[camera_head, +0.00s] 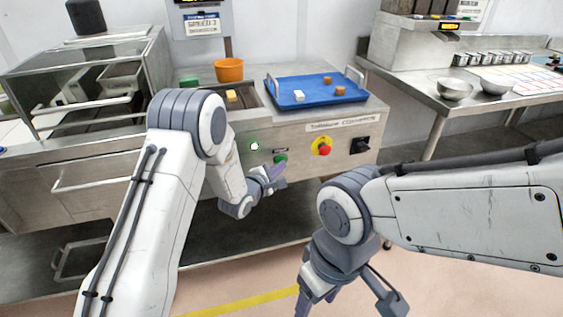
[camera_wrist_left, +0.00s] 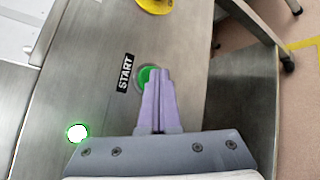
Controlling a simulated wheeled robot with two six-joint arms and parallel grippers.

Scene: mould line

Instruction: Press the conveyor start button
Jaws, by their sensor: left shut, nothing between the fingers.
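The green start button (camera_head: 281,158) is on the steel front panel of the conveyor. In the left wrist view the button (camera_wrist_left: 147,76) sits beside a black START label (camera_wrist_left: 125,73). My left gripper (camera_head: 281,168) is shut and empty. Its purple fingertips (camera_wrist_left: 156,74) overlap the button in the wrist view and hide part of it. I cannot tell whether they touch it. A lit green-white lamp (camera_head: 255,146) is left of the button and also shows in the wrist view (camera_wrist_left: 77,132). My right gripper (camera_head: 345,300) hangs low in front, partly cut off by the lower edge.
A red emergency stop on a yellow plate (camera_head: 322,147) and a black switch (camera_head: 360,145) are right of the button. A blue tray (camera_head: 305,103) with small blocks and an orange bucket (camera_head: 229,70) stand on top. A steel table (camera_head: 440,95) is at right.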

